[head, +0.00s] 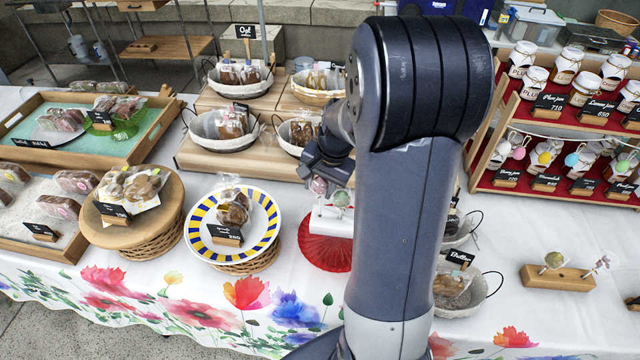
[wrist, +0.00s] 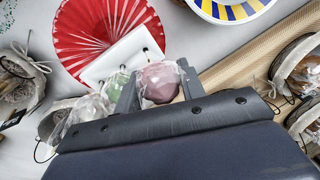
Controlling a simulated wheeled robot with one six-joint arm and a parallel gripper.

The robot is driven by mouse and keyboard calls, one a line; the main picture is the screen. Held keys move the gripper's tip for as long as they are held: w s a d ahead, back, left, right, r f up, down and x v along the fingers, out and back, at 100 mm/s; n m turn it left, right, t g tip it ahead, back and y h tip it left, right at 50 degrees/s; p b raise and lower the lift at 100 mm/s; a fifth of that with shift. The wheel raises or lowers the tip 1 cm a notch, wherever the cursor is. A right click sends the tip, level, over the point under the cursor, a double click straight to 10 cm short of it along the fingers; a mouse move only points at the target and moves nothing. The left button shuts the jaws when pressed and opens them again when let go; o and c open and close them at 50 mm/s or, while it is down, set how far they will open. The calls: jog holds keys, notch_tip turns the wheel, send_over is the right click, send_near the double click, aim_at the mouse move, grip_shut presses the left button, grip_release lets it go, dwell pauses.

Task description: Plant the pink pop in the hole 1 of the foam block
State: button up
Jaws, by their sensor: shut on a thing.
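The pink pop (head: 319,186) is a wrapped faceted ball; in the wrist view it (wrist: 160,82) sits between the two fingers. My gripper (wrist: 157,88) is shut on it; in the head view the gripper (head: 325,165) is just above the foam block. In the wrist view the block (wrist: 120,52) shows small dark holes. A green pop (head: 341,198) stands at the block, beside the pink one. The pink pop's stick is hidden, so I cannot tell whether it touches the block.
A striped plate (head: 200,240) with a wrapped bake stands left of the block. Wire-handled baskets (head: 222,143) stand on boards behind. A wooden pop stand (head: 560,278) is at the right, and a red stepped jar rack (head: 560,120) is behind it.

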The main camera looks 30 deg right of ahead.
jog(key=b, duration=0.3)
send_over(320, 212)
jog(key=shift+d+x, duration=0.15)
jog(key=shift+x, duration=0.85)
jog(key=shift+d+x, duration=0.15)
jog(key=shift+x, duration=0.85)
jog(key=o, duration=0.7)
jog(key=shift+s+f, duration=0.1)
jog(key=shift+s, duration=0.1)
jog(key=v, duration=1.1)
jog(key=shift+f, duration=0.15)
